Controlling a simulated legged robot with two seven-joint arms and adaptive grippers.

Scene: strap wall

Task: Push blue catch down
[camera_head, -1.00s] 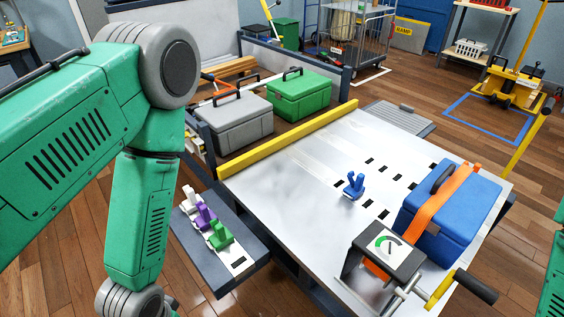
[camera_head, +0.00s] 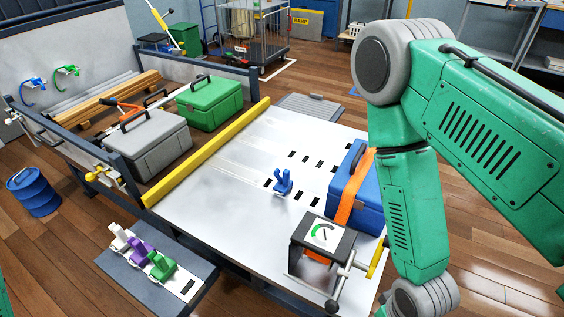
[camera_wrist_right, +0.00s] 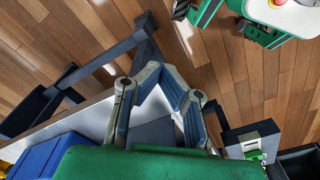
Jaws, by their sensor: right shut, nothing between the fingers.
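The blue catch (camera_head: 283,183) stands upright on the pale metal tabletop (camera_head: 215,170) in the head view, left of the strapped blue case. It has two raised prongs. My right gripper (camera_wrist_right: 157,70) is shut and empty in the right wrist view, over wooden floor beyond a dark frame edge. In the head view my right arm comes down at the right; its gripper is below the picture and apart from the catch. My left gripper is out of view.
The blue case (camera_head: 352,192) with an orange strap (camera_head: 350,195) and a gauge box (camera_head: 323,238) with a crank stand right of the catch. White, purple and green clamps (camera_head: 161,265) sit on a side shelf. A yellow rail (camera_head: 210,150) edges the table. The tabletop left of the catch is clear.

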